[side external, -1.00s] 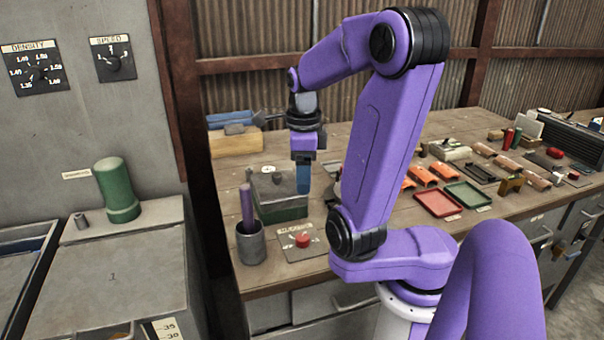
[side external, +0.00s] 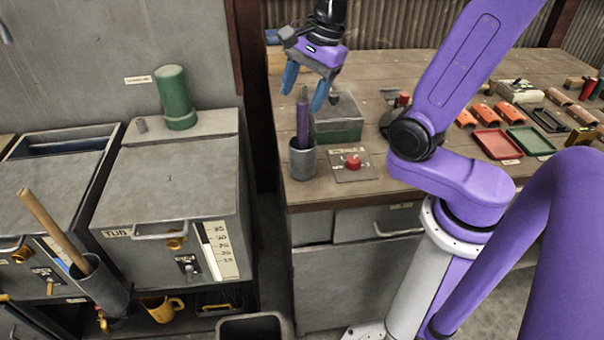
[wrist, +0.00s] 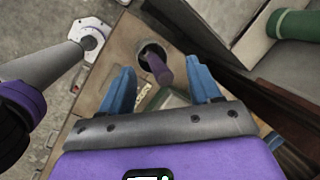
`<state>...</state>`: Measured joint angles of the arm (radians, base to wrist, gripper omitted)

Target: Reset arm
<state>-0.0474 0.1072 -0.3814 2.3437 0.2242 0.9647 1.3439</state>
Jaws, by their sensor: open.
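My gripper (side external: 303,92) has two blue fingers spread apart with nothing between them. It hangs above the left end of the workbench, over a grey cup (side external: 302,160) that holds an upright purple-handled tool (side external: 303,115). In the wrist view my gripper (wrist: 162,88) is also open, and the purple tool (wrist: 157,66) shows beyond and between the fingertips, leaning out of the dark cup mouth. I cannot tell from the views how close the fingers are to the tool's top.
A green-sided box (side external: 337,130) and a red button on a plate (side external: 352,163) stand beside the cup. A green cylinder (side external: 176,97) stands on the grey tub cabinet at left. Red (side external: 496,144) and green trays lie farther right on the bench.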

